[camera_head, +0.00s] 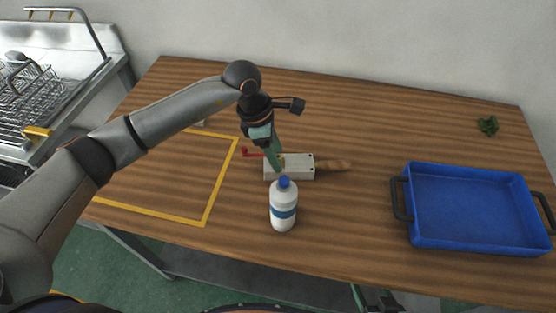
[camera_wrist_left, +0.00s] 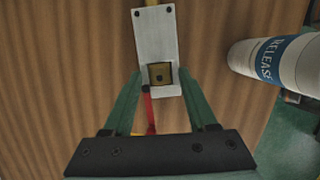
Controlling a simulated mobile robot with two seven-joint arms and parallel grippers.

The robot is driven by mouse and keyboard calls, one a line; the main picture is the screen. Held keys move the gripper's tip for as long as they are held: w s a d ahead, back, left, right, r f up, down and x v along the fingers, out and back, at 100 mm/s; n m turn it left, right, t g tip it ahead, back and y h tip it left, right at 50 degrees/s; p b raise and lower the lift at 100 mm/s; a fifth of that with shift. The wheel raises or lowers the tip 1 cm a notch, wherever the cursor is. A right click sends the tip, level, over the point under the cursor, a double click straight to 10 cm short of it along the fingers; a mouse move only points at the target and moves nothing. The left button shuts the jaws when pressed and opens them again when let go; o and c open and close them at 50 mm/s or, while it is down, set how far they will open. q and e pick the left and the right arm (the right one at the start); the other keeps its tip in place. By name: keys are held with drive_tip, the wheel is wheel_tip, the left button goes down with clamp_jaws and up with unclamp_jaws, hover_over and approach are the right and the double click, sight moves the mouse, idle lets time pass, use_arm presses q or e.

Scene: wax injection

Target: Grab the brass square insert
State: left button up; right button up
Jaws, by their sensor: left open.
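The brass square insert (camera_wrist_left: 160,74), with a dark hole in its middle, sits at the near end of a pale grey mould block (camera_wrist_left: 156,38) in the left wrist view. The block (camera_head: 300,168) lies on the table in the head view, where my gripper hides its left part and I cannot make out the insert. My left gripper (camera_head: 277,166) points down over that end. Its open fingers (camera_wrist_left: 160,78) stand on either side of the insert, with gaps visible. My right gripper (camera_head: 366,296) shows only partly at the bottom edge.
A white bottle (camera_head: 283,206) with a blue cap stands close in front of the block. A red handle (camera_head: 252,152) and a wooden handle (camera_head: 334,165) flank the block. A blue tray (camera_head: 478,207) is at right. Yellow tape (camera_head: 221,182) marks the table at left.

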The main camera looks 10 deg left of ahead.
use_arm(q)
drive_tip(key=shift+f, duration=0.2)
clamp_jaws()
idle(0.3)
drive_tip(key=shift+r, duration=0.1)
